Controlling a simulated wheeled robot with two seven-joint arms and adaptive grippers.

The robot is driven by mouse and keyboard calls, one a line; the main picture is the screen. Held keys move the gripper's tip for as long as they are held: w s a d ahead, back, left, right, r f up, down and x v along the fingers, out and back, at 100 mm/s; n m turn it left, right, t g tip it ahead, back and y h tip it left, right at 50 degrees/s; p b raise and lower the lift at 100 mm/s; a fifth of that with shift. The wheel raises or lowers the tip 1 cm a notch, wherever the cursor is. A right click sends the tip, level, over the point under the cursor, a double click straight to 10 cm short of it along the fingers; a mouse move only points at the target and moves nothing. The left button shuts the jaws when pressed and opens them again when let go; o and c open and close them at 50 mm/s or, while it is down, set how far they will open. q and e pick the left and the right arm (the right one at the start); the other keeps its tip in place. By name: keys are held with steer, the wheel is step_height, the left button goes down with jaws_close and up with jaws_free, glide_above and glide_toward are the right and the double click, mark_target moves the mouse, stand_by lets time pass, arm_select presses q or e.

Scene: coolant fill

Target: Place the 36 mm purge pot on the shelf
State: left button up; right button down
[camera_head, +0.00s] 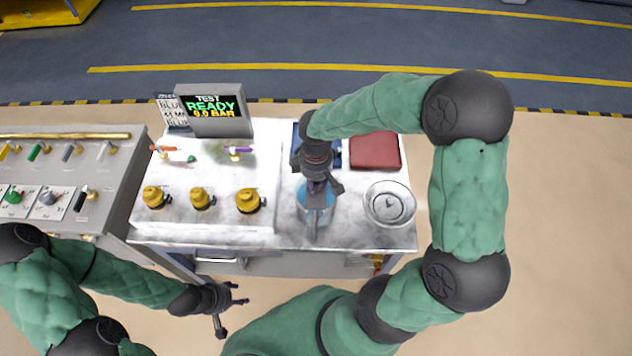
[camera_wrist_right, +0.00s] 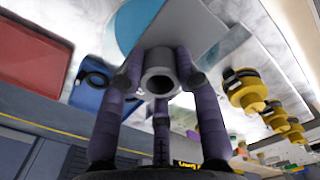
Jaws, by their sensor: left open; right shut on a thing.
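My right gripper (camera_head: 318,186) reaches down over the right part of the bench. In the right wrist view its purple fingers (camera_wrist_right: 158,80) are shut around a grey hollow cylindrical piece (camera_wrist_right: 160,57). I cannot tell from its look whether this is the 36 mm purge pot. A flat grey plate (camera_wrist_right: 195,28) shows just beyond it. A blue round thing (camera_head: 303,207) lies under the right gripper and is partly hidden by it; it also shows in the wrist view (camera_wrist_right: 124,27). My left gripper (camera_head: 230,306) is open and empty in front of the bench. I cannot single out the shelf.
A red block (camera_head: 375,151) and a blue tray (camera_head: 299,130) are at the back. A round grey dish (camera_head: 390,204) stands at the right. Three yellow fittings (camera_head: 201,199) line the left part, below a display (camera_head: 215,111). A grey control panel (camera_head: 62,180) adjoins at left.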

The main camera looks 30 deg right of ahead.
steer(key=shift+w, duration=0.1)
steer(key=shift+f, duration=0.1)
steer(key=c, duration=0.9)
jaws_free()
steer(key=shift+o, duration=0.2)
